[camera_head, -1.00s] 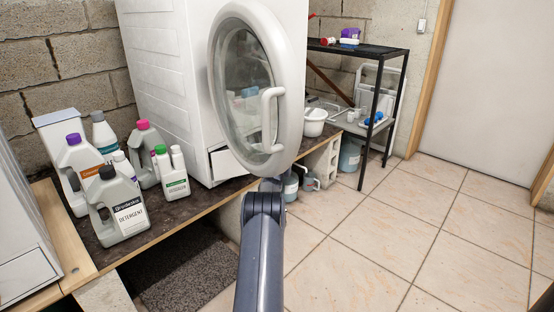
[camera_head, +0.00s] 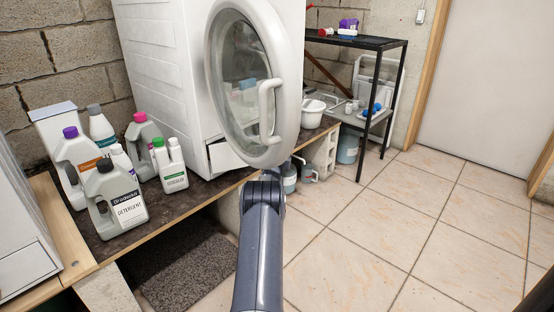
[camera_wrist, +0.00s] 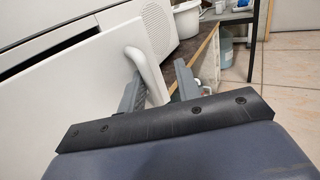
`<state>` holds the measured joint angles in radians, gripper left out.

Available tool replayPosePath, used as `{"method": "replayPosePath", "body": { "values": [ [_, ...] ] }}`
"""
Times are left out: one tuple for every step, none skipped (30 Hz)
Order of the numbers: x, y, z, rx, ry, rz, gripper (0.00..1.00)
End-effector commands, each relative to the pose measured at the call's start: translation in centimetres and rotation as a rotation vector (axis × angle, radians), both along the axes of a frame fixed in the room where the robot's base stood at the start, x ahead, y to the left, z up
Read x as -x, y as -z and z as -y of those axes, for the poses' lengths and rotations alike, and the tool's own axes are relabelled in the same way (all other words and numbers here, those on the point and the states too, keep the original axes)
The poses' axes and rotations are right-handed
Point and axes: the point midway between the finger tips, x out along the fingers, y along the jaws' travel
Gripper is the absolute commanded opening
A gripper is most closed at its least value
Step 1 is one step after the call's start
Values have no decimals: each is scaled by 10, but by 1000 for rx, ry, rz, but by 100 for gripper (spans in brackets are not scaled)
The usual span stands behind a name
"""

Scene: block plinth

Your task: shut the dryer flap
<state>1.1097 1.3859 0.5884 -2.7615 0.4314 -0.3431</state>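The dryer flap (camera_head: 292,60) is a round white door with a clear window, standing open in front of the white dryer (camera_head: 160,90). Its curved white handle (camera_head: 267,112) is on the right side of the door. In the wrist view the handle (camera_wrist: 150,70) shows between the two grey fingers of my gripper (camera_wrist: 160,88). The fingers are apart, with a gap between the handle and the right finger; I cannot tell if the left finger touches the handle. In the head view my gripper is hidden behind the flap and my arm.
Several detergent bottles (camera_head: 125,205) stand left of the dryer on the dark wooden bench (camera_head: 150,225). A black metal shelf (camera_head: 365,42) and a white tub (camera_head: 313,112) are to the right. A grey mat (camera_head: 190,272) lies below the bench. The tiled floor (camera_head: 400,220) at right is clear.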

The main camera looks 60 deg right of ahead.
Motion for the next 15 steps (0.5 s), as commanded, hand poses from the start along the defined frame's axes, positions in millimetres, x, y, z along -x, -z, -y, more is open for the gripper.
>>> {"method": "replayPosePath", "body": {
  "values": [
    [0, -2, -4, -1, -2, -1, 33],
    [0, -2, -6, -1, -2, -1, 33],
    [1, -3, -10, -2, -2, -2, 33],
    [2, -3, -13, -2, -2, -2, 33],
    [3, -2, -16, -2, -3, -2, 33],
    [5, -2, -20, -2, -3, -2, 33],
    [5, -3, -23, -1, -4, 0, 33],
    [7, -2, -26, -3, -3, -1, 33],
    [8, -2, -30, -3, -3, -2, 33],
    [9, -3, -34, -2, -3, -3, 33],
    [10, -3, -37, -3, -3, -2, 33],
    [12, -2, -41, -3, -3, -1, 33],
    [13, -2, -45, -3, -3, -1, 33],
    [14, -3, -49, -2, -3, -2, 33],
    [15, 2, -53, -2, -3, -2, 33]
  ]
}}
